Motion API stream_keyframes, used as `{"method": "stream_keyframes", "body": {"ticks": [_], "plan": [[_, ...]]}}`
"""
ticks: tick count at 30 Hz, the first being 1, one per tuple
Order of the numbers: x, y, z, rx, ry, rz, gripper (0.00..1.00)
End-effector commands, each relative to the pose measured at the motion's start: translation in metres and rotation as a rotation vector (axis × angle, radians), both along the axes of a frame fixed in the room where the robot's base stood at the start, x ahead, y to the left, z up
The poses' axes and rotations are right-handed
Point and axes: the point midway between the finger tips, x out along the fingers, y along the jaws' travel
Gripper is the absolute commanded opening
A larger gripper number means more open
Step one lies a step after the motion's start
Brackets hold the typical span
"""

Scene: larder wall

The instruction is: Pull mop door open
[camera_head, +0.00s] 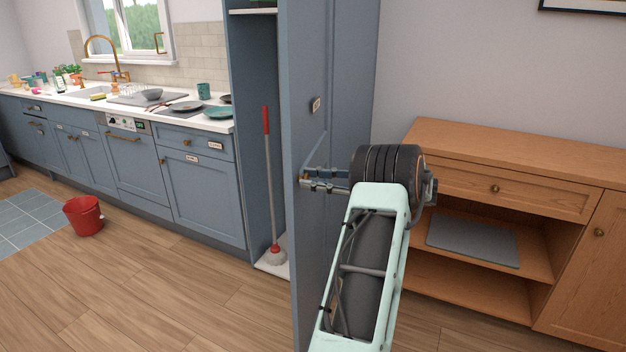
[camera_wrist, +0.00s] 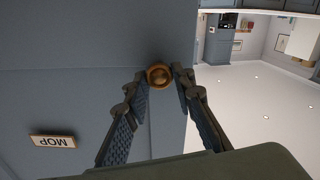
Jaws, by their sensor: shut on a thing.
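The mop door (camera_head: 330,90) is a tall blue-grey cupboard door and stands swung open, with the cupboard inside showing to its left. A mop (camera_head: 267,180) with a red-topped handle stands upright in the cupboard. My gripper (camera_head: 306,180) is at the door's free edge. In the wrist view my gripper (camera_wrist: 166,80) has its two fingers on either side of a round brass knob (camera_wrist: 159,75) on the door face. The MOP label (camera_wrist: 53,141) is on the door in the wrist view, upside down. The knob is hidden in the head view.
A wooden sideboard (camera_head: 466,161) with a grey mat (camera_head: 473,242) on its shelf stands to the right, near my arm. A red bucket (camera_head: 84,216) stands on the floor at left. Blue kitchen units (camera_head: 203,190) line the wall. The wooden floor before them is mostly clear.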

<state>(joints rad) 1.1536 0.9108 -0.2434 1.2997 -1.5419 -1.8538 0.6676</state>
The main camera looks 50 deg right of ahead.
Motion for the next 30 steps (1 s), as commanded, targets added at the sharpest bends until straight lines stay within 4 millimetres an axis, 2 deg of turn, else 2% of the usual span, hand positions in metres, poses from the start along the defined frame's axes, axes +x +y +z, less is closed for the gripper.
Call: {"method": "stream_keyframes", "body": {"ticks": [13, 14, 18, 26, 30], "plan": [[0.0005, -0.0002, 0.0007, 0.0, -0.002, 0.002, 0.0], [0.0004, -0.0002, 0.0008, 0.0, -0.002, 0.002, 0.24], [0.0005, -0.0003, 0.0006, 0.0, -0.002, 0.002, 0.4], [0.0002, -0.0004, 0.0002, -0.001, -0.001, 0.002, 0.41], [-0.0061, -0.0043, 0.0001, -0.001, 0.0, 0.0, 0.41]]}}
